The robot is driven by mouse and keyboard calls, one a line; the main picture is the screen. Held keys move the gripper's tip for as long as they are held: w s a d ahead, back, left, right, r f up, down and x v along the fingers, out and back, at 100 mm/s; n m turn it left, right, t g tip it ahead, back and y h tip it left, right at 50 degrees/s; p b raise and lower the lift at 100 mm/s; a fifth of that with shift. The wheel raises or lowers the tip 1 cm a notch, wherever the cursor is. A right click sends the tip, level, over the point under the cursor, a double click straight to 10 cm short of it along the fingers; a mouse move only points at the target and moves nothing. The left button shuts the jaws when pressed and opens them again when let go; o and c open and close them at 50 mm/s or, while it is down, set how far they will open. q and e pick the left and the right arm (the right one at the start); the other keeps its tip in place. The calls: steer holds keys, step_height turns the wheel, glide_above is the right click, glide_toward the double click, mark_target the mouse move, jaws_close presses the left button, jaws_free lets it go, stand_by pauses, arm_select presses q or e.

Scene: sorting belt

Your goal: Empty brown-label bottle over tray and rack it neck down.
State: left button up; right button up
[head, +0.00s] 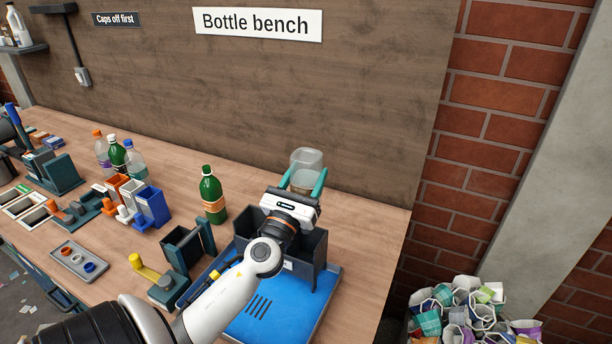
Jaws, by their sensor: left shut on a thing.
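My left gripper (304,182) is shut on a clear bottle (306,158), its teal fingers on either side. The bottle is held above the back of the blue tray (243,328), near the wall board. A brownish patch shows low on it between the fingers; I cannot tell whether this is its label. Its neck is not visible. A dark open-topped holder (303,275) stands on the blue tray, partly hidden by my left arm and gripper. My right gripper is not in view.
A green bottle (210,188) with an orange-brown label stands left of the tray. Further left are several capped bottles, small coloured bins (151,207) and a grey cap tray (62,256). A bin of crumpled cartons (465,310) is at the lower right. The bench's right end is clear.

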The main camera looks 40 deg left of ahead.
mark_target(304, 232)
arm_select(q)
steer(key=shift+f+b, duration=6.85)
steer(key=shift+f, duration=0.6)
steer(key=o, duration=1.2)
steer(key=b+v, duration=0.3)
steer(key=v, duration=0.3)
steer(key=shift+s+d+f, duration=0.1)
steer(key=shift+s+f, duration=0.15)
steer(key=shift+s, duration=0.05)
steer(key=shift+s+d, duration=0.15)
steer(key=shift+s, duration=0.2)
